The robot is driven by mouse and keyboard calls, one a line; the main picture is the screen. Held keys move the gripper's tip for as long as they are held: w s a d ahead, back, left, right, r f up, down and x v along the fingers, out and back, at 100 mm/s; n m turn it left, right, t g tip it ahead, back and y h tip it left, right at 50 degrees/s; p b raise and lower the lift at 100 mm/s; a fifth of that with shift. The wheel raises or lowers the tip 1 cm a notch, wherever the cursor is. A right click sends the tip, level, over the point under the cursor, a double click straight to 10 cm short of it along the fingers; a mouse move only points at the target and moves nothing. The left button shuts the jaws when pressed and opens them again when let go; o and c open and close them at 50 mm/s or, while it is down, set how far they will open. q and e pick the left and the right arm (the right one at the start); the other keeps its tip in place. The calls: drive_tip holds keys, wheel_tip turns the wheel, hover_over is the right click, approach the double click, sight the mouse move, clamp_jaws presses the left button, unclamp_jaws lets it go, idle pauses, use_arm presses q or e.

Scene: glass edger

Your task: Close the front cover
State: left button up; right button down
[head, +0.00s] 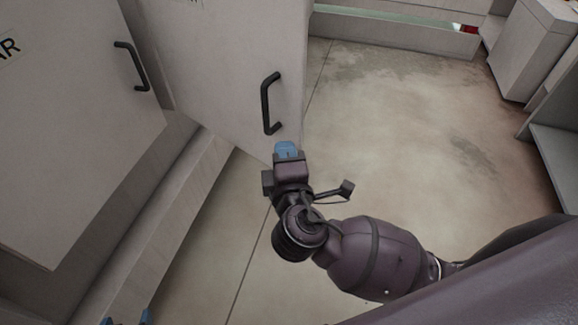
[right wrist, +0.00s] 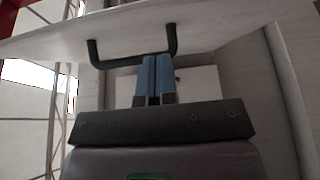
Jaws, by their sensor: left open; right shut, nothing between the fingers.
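The front cover shows as two light grey panels with black bar handles. The left panel (head: 70,130) carries partly cut-off lettering and a handle (head: 131,66). The middle panel (head: 215,75) stands swung out at an angle over the floor, with its handle (head: 269,104) near its free edge. My right gripper (head: 286,149) is shut and empty, by the lower free corner of the middle panel, below the handle. In the right wrist view its blue fingers (right wrist: 154,80) overlap the handle (right wrist: 120,63); contact cannot be told. My left gripper (head: 126,318) is open at the bottom left edge, mostly cut off.
A grey ledge (head: 165,185) of the machine runs below the panels. Open concrete floor (head: 400,130) lies right of the middle panel. Grey cabinets (head: 538,50) stand at the right, and a low machine bed (head: 390,35) at the back.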

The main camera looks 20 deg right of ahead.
sight(295, 127)
drive_tip(key=shift+w+d+p, duration=0.25)
drive_tip(key=shift+w+d, duration=0.45)
drive_tip(key=shift+d, duration=0.15)
drive_tip(key=shift+w+d+p, duration=0.2)
drive_tip(key=shift+w+d, duration=0.45)
drive_tip(key=shift+d, duration=0.2)
